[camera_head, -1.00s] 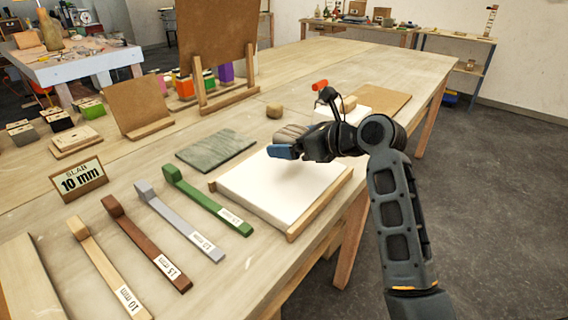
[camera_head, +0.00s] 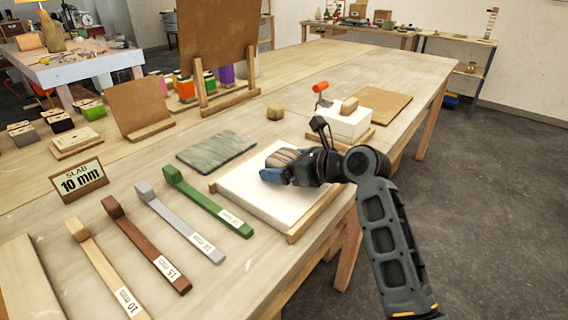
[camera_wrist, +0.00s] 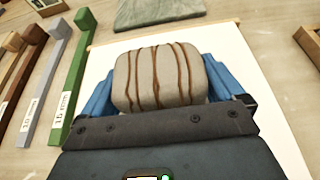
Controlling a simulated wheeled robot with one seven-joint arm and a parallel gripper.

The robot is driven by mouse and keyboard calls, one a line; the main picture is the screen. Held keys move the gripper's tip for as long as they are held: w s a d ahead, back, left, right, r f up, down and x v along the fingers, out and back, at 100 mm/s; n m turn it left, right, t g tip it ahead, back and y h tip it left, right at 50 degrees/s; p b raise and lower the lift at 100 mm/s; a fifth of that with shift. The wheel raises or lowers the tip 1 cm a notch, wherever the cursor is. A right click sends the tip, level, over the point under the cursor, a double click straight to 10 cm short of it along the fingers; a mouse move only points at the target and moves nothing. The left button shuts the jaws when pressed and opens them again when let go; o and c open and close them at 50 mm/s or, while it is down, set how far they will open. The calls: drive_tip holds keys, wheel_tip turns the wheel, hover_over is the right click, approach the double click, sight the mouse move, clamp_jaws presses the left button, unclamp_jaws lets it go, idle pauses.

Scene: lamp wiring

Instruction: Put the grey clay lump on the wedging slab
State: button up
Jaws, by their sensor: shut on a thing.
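The grey clay lump (camera_wrist: 158,78), rounded and streaked with brown bands, is between the blue fingers of my gripper (camera_wrist: 160,85) in the wrist view. My gripper (camera_head: 277,167) is shut on it. In the head view the lump (camera_head: 284,157) is over the white slab in a wooden frame (camera_head: 252,197), which looks like the wedging slab. I cannot tell whether the lump touches the slab. The fingers and wrist hide part of the lump and of the slab's right side.
A grey-green flat slab (camera_head: 216,150) lies left of the white one. Several thickness strips (camera_head: 207,202) lie in front with a "SLAB 10 mm" sign (camera_head: 80,182). A white block (camera_head: 343,122) with a tan lump (camera_head: 349,105) stands behind my gripper.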

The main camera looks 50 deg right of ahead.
drive_tip(key=o, duration=1.1)
drive_tip(key=shift+r, duration=0.1)
drive_tip(key=shift+s+r, duration=0.1)
drive_tip(key=shift+s, duration=0.15)
drive_tip(key=v, duration=1.1)
drive_tip(key=shift+s+r, duration=0.2)
